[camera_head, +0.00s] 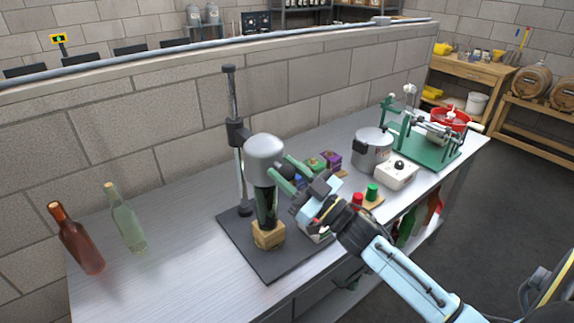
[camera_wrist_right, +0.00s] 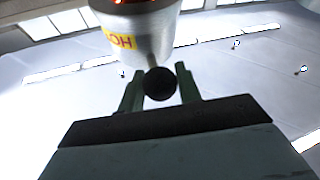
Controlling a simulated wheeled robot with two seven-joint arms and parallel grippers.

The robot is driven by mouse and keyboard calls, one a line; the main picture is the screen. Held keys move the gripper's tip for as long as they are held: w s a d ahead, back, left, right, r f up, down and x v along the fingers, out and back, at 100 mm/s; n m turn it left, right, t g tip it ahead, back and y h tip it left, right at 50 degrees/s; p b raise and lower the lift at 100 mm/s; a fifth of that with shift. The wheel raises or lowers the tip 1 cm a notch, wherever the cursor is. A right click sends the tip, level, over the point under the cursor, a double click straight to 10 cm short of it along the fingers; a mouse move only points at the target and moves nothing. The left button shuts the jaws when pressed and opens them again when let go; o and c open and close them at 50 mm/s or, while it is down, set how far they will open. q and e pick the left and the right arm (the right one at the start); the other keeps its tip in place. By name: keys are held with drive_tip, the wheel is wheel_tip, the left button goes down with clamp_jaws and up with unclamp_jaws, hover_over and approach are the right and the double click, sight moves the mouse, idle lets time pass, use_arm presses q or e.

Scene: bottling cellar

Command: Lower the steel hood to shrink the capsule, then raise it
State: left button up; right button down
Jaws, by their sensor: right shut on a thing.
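The steel hood (camera_head: 264,147) hangs from an upright post on a black base plate. A dark bottle (camera_head: 266,208) stands upright below it in a wooden block (camera_head: 268,236). The hood hides the bottle's top, and I cannot see the capsule. My right gripper (camera_head: 281,168) is at the hood's right side, its green fingers shut on the hood's black knob. In the right wrist view the knob (camera_wrist_right: 160,84) sits between the fingers, and the hood (camera_wrist_right: 145,35) shows a yellow label and an orange glow inside. My left gripper is not in view.
A brown bottle (camera_head: 77,240) and a clear green bottle (camera_head: 127,222) stand at the left. Right of the arm are a steel pot (camera_head: 372,150), a white control box (camera_head: 397,175) and a green machine (camera_head: 432,148). The bench's left front is clear.

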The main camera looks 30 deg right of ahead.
drive_tip(key=shift+f, duration=0.4)
drive_tip(key=c, duration=1.4)
unclamp_jaws()
drive_tip(key=shift+c, duration=0.2)
drive_tip(key=o, duration=0.4)
drive_tip(key=shift+r, duration=0.1)
drive_tip(key=b+v, duration=0.2)
drive_tip(key=v, duration=1.1)
drive_tip(key=shift+s, duration=0.15)
